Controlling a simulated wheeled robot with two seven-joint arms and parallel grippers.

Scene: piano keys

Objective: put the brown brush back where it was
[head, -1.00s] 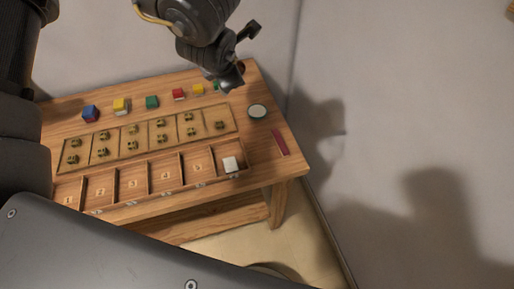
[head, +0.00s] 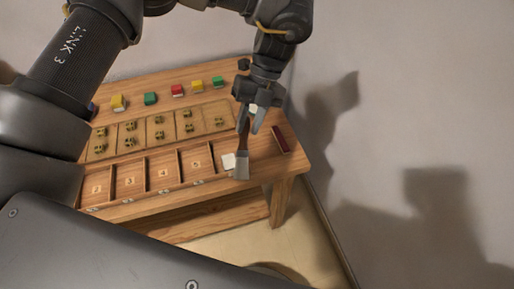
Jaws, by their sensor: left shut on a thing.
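The brush has a brown handle (head: 245,134) and a flat grey head (head: 241,164). My left gripper (head: 251,119) is shut on its handle, and the brush points down with its head low in view. The brush head overlaps a white block (head: 228,161) at the tray's right end; I cannot tell whether they touch. A narrow dark red strip (head: 280,138) lies on the table to the right of the brush. My right gripper is not in view.
The wooden table (head: 293,160) holds a tray of numbered compartments (head: 131,178), a panel with small brass-coloured pieces (head: 158,128), and a back row of coloured blocks (head: 177,90). A pale round disc (head: 254,107) is mostly hidden behind my gripper. A grey wall stands at the right.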

